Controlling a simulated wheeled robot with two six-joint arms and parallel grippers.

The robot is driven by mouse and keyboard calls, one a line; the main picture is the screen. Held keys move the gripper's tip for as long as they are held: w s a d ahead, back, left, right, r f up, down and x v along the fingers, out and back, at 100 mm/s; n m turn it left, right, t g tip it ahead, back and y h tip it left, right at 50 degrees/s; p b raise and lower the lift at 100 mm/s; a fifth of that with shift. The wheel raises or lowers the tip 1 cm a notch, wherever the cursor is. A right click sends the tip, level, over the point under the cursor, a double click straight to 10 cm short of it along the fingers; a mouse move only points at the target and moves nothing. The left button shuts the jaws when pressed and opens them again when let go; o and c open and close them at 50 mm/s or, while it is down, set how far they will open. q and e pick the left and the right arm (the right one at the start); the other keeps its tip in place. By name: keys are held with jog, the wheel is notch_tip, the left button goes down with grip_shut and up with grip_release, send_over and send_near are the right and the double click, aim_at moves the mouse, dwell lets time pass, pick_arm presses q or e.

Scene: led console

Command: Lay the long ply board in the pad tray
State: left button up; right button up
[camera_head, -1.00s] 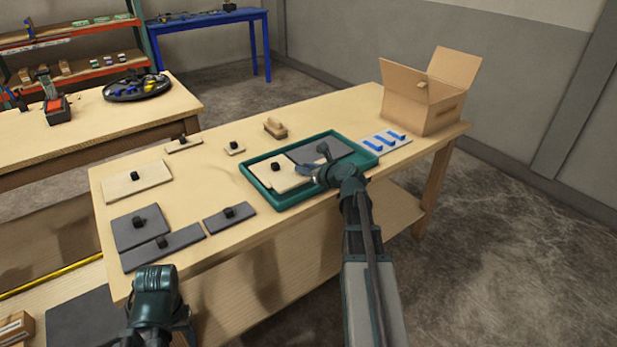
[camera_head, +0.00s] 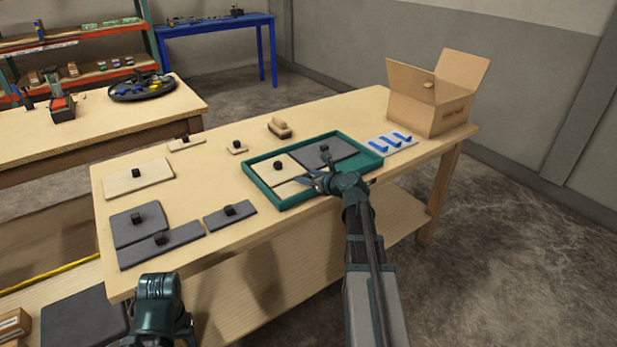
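The green pad tray (camera_head: 258,183) lies on the wooden table. Inside it are a light ply board (camera_head: 275,175) with a black knob and a dark grey board (camera_head: 344,148) at the back right. A pale strip (camera_head: 290,189) shows along the tray's front, partly hidden by my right gripper. A longer ply board (camera_head: 120,184) with a black knob lies at the table's left end. My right gripper (camera_head: 308,183) is low over the tray's front; its finger gap is unclear. My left gripper (camera_head: 158,290) is at the table's front left, fingers hidden.
Grey knobbed boards (camera_head: 183,238) lie at the front left of the table. Two small ply pieces (camera_head: 180,145) and a wooden-handled block (camera_head: 280,128) are along the back. A white plate with blue bars (camera_head: 390,144) and an open carton (camera_head: 425,112) stand at the right.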

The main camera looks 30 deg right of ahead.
jog(key=shift+r, duration=0.1)
jog(key=shift+s+r+p, duration=0.2)
jog(key=shift+s+p, duration=0.05)
jog(key=shift+p, duration=0.1)
jog(key=p+v, duration=0.4)
jog(key=v, duration=0.7)
jog(key=shift+s, duration=0.25)
